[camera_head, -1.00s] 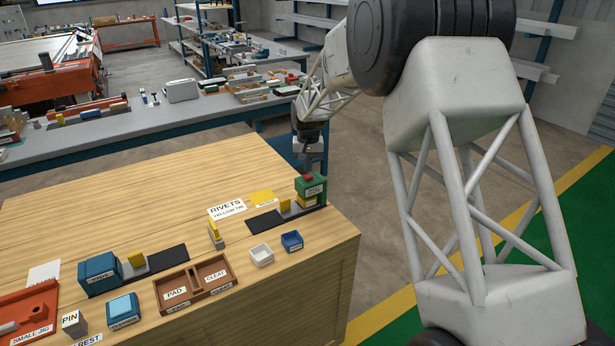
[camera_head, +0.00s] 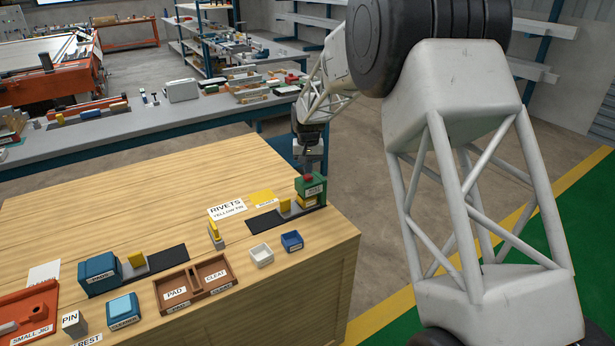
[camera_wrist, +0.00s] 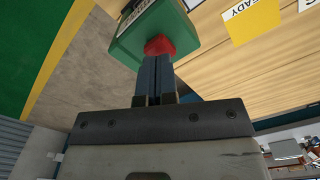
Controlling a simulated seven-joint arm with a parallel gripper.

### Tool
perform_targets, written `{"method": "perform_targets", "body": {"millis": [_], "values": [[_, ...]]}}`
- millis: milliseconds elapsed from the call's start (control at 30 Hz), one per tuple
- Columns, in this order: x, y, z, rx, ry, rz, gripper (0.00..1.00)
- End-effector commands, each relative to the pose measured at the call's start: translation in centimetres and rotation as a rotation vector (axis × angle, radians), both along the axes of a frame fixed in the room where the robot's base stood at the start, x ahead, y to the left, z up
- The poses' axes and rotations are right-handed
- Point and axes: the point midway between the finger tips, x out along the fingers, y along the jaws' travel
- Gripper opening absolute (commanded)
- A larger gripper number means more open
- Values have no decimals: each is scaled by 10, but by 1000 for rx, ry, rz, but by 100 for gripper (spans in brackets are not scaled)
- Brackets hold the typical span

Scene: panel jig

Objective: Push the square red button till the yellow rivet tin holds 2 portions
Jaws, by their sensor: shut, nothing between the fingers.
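The red button (camera_head: 309,178) sits on top of the green dispenser (camera_head: 313,188) at the table's right corner. In the wrist view the red button (camera_wrist: 159,46) shows at the tips of my gripper (camera_wrist: 156,58). My gripper (camera_head: 309,171) points down over the button, shut and empty. Its tips touch the button or are very close; I cannot tell which. A yellow shape (camera_head: 307,201) shows low on the dispenser, under the green head; I cannot tell if it is the rivet tin, and no contents are visible. A card (camera_head: 227,209) reads "RIVETS YELLOW TIN".
A yellow "READY" card (camera_head: 263,197) lies left of the dispenser. A white tin (camera_head: 261,255) and a blue tin (camera_head: 292,241) stand in front. A brown two-part tray (camera_head: 222,270) and a blue box (camera_head: 98,272) stand farther left. The table's back left is clear.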

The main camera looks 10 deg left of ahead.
Motion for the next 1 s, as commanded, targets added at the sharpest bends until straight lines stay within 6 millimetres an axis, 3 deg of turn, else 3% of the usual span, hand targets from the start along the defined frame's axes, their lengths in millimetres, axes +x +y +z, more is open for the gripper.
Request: {"method": "perform_targets", "body": {"millis": [1000], "values": [[0,0,-15,0,0,0,0]]}}
